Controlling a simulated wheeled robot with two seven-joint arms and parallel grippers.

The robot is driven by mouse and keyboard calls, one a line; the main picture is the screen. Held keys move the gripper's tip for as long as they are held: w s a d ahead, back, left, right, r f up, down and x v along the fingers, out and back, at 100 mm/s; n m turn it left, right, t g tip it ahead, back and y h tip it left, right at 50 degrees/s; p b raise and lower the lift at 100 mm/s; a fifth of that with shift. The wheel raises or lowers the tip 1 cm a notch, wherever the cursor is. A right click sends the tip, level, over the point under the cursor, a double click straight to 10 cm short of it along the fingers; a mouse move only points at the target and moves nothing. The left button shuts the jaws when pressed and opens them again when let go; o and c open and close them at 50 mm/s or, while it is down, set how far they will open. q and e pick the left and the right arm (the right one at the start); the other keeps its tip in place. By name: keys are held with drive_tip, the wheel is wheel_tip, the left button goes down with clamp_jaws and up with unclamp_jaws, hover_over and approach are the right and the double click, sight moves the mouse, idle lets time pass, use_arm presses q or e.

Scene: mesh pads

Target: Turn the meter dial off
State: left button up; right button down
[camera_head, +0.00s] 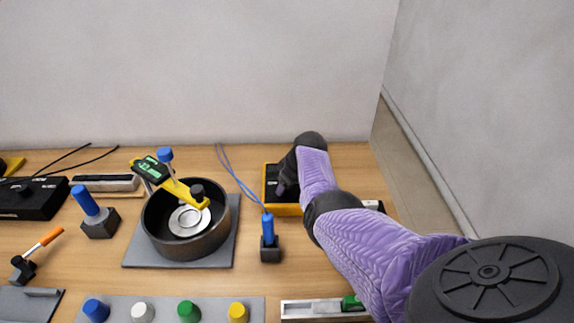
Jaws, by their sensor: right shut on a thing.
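The meter (283,210) is a yellow-framed box with a dark face, standing on the wooden table right of centre. My right arm comes in from the right in a purple sleeve and reaches over it. My right gripper (286,188) is dark, down at the meter's face, and shut on what appears to be the dial. The dial and fingertips are mostly hidden by the dark wrist and blend with the dark face, so the dial's setting cannot be read. My left gripper is not in view.
A round dark pot (160,235) on a grey pad holds a yellow device (180,189). A blue-handled probe (268,228) stands in a black holder left of the meter. Several coloured knobs line a grey strip (215,305) in front. A wall rises at the right.

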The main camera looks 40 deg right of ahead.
drive_tip(key=shift+n, duration=0.4)
drive_tip(key=shift+c, duration=1.1)
unclamp_jaws()
drive_tip(key=p+v, duration=0.7)
drive_tip(key=v, duration=0.3)
drive_tip(key=shift+d, duration=0.15)
